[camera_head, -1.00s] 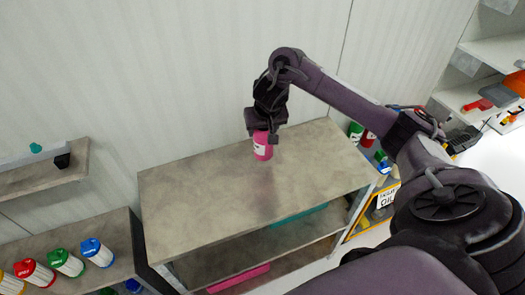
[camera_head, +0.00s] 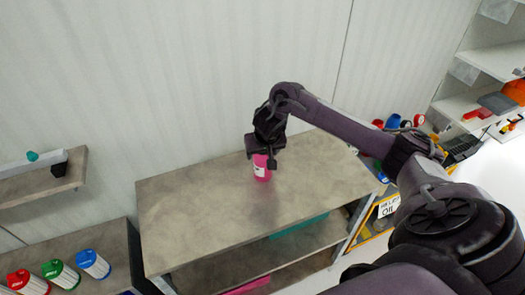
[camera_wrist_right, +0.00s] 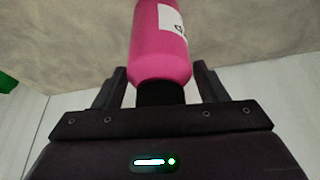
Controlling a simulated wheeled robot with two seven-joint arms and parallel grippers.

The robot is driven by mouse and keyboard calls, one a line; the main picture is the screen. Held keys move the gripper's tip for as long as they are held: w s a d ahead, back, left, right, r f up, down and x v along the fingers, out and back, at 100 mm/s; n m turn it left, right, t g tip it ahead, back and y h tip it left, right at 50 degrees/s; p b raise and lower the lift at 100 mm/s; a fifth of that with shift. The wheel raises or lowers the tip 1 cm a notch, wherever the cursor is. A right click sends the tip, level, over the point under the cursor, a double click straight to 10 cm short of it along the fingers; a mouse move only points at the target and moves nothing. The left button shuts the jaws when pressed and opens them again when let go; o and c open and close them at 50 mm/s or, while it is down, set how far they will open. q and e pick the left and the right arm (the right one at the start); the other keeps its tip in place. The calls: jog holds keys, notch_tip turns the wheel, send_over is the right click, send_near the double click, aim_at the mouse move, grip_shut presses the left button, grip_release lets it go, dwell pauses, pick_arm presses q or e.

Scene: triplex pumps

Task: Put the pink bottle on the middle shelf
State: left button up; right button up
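The pink bottle (camera_head: 261,170) has a white label and is upright over the grey-brown top of the shelf unit (camera_head: 200,205). I cannot tell whether its base touches that top. My right gripper (camera_head: 263,155) reaches down from above with its fingers around the bottle's upper part. In the right wrist view the bottle (camera_wrist_right: 160,45) lies between both fingers, close against them, with its dark neck nearest the palm. My left gripper is out of view.
Red, green and blue-capped bottles (camera_head: 62,274) stand on a lower unit at left. A wall shelf (camera_head: 75,165) hangs above them. A yellow rack with an oil sign (camera_head: 389,207) is right of the unit. The unit's top is otherwise clear.

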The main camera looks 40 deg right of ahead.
jog(key=shift+o, duration=1)
